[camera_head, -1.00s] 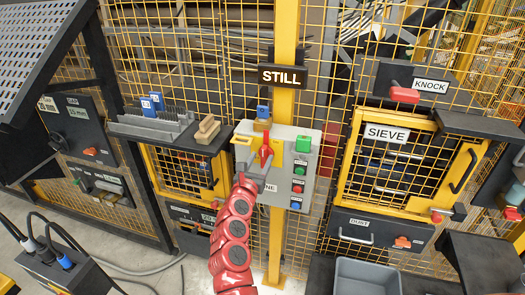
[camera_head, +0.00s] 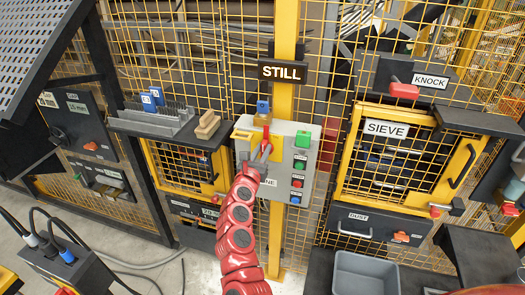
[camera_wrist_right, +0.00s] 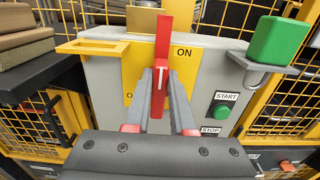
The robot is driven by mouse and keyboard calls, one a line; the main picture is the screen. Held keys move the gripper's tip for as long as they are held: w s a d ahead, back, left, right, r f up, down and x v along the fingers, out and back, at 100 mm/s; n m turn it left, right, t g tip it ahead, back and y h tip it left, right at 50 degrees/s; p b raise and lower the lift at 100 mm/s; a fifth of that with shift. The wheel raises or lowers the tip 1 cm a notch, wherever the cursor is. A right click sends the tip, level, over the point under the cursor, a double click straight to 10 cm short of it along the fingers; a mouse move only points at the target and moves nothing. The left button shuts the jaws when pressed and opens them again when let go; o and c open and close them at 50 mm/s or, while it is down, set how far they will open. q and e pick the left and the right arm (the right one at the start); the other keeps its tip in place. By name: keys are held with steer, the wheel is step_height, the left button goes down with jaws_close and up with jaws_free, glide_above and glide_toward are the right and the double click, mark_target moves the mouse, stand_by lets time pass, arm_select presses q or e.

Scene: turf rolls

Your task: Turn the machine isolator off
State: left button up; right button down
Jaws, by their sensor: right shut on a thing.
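The machine isolator is a red handle (camera_head: 266,132) on a yellow plate (camera_wrist_right: 188,62) on the grey control box (camera_head: 311,165). In the right wrist view the red handle (camera_wrist_right: 163,35) stands about upright. The word ON is printed to the right of its upper part, and an O-like mark shows at the plate's lower left. My right gripper (camera_head: 264,150) is shut on the handle, with one finger on each side in the wrist view (camera_wrist_right: 160,78). The fingers hide part of the plate. My left gripper is not in view.
A green block (camera_wrist_right: 278,40) sits on a small bracket right of the handle. A yellow bracket (camera_wrist_right: 92,47) juts out on the left. Start and stop buttons (camera_head: 297,183) line the box's right side. A dark shelf (camera_head: 165,129) with blocks stands left.

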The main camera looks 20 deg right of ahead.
stand_by(0.3)
steer(key=shift+w+a+f+n+p, duration=0.3)
steer(key=shift+n+p, duration=0.85)
steer(key=shift+n, duration=1.85)
steer(key=shift+w+a+f+n+p, duration=0.1)
steer(key=shift+a+f+n+p, duration=0.2)
steer(key=shift+n+p, duration=1.75)
steer(key=shift+w+a+f+n+p, duration=0.25)
steer(key=shift+f+n, duration=0.15)
steer(key=shift+n, duration=3.55)
steer(key=shift+s, duration=0.1)
steer(key=c, duration=0.8)
jaws_free()
steer(key=shift+o, duration=0.2)
